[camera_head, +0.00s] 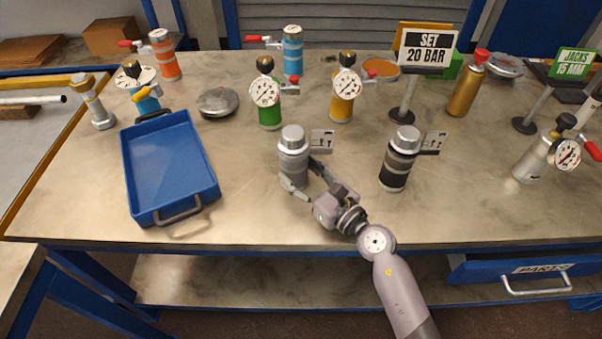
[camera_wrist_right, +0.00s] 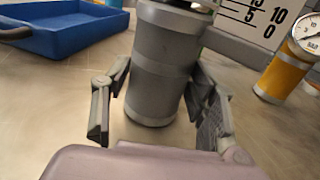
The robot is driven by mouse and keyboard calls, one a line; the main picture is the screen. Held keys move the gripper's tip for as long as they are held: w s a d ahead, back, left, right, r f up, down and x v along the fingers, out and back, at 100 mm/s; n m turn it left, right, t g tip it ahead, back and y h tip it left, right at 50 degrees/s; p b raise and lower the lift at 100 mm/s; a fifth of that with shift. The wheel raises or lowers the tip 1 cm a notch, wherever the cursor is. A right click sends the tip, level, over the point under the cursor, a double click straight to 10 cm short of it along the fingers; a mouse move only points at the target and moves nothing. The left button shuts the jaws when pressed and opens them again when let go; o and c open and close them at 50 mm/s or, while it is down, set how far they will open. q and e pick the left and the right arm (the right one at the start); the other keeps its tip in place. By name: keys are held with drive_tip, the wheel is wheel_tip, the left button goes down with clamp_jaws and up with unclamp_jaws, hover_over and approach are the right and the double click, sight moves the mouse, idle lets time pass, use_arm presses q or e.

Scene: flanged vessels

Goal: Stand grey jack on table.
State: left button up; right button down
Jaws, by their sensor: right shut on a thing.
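The grey jack (camera_head: 293,160), a plain grey cylinder with a silver cap, is upright near the middle of the table (camera_head: 250,205). My right gripper (camera_head: 304,180) is shut on its lower body from the front right. In the right wrist view the grey jack (camera_wrist_right: 163,65) stands between the two fingers (camera_wrist_right: 160,100), slightly tilted in the picture. Its base appears at or just above the tabletop; I cannot tell whether it touches. My left gripper is not in view.
A black-banded jack (camera_head: 397,165) stands to the right. A blue tray (camera_head: 170,165) lies left. Behind are green (camera_head: 270,112) and yellow (camera_head: 342,108) gauge cylinders and the SET 20 BAR sign (camera_head: 428,45). The front strip of table between tray and gripper is clear.

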drive_tip(key=shift+r, duration=0.1)
drive_tip(key=c, duration=1.1)
unclamp_jaws()
drive_tip(key=shift+f, duration=0.2)
drive_tip(key=o, duration=0.5)
drive_tip(key=shift+c, duration=0.2)
drive_tip(key=shift+r, duration=0.1)
drive_tip(key=shift+s+r, duration=0.1)
drive_tip(key=shift+r, duration=0.05)
drive_tip(key=v, duration=0.7)
drive_tip(key=shift+s+d, duration=0.15)
